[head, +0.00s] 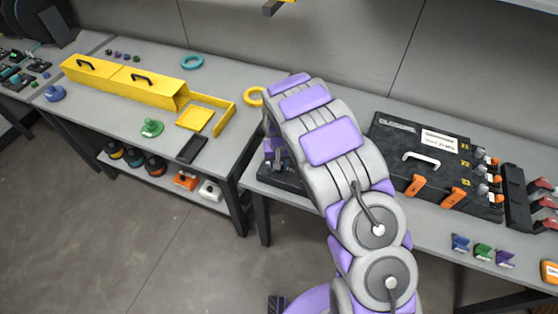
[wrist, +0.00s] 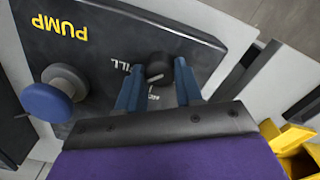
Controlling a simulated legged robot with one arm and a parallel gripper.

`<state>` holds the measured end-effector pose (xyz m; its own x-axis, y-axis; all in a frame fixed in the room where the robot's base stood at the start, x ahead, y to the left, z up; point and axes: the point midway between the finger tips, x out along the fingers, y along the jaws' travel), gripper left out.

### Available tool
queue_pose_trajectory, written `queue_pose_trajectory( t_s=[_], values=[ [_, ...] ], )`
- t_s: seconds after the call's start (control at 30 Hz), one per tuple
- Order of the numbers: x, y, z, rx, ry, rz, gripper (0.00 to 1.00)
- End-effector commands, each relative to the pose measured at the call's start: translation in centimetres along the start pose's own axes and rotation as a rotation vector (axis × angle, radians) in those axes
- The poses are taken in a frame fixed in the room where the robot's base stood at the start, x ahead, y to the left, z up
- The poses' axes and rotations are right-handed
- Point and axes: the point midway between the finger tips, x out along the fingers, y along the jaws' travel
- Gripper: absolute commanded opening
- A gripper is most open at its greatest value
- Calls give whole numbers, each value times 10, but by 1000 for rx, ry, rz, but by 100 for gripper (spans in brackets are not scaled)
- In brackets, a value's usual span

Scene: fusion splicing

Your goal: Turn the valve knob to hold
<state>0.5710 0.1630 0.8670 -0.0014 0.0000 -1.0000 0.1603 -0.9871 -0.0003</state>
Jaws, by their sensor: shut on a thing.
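In the wrist view, the black valve knob (wrist: 159,68) stands on a dark panel (wrist: 100,50) with white lettering around it, partly hidden by my fingers. A pale pointer mark shows on or just below the knob; the word it points to is not readable. My gripper (wrist: 158,80) has its two blue fingers on either side of the knob and is shut on it. In the head view my arm hides the gripper and the knob; only part of the dark base (head: 283,176) shows beside the arm.
A blue round knob (wrist: 52,98) stands on the same panel near the yellow word PUMP. Yellow parts (wrist: 290,140) lie at the lower right of the wrist view. In the head view, a black case (head: 395,140) stands right of my arm, and a yellow ring (head: 254,97) lies left of it.

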Motion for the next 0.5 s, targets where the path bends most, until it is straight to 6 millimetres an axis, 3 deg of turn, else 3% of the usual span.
queue_pose_trajectory(
  t_s=[0.5],
  values=[
    [-2,-1,2,-478,-3,-1,5]
  ],
)
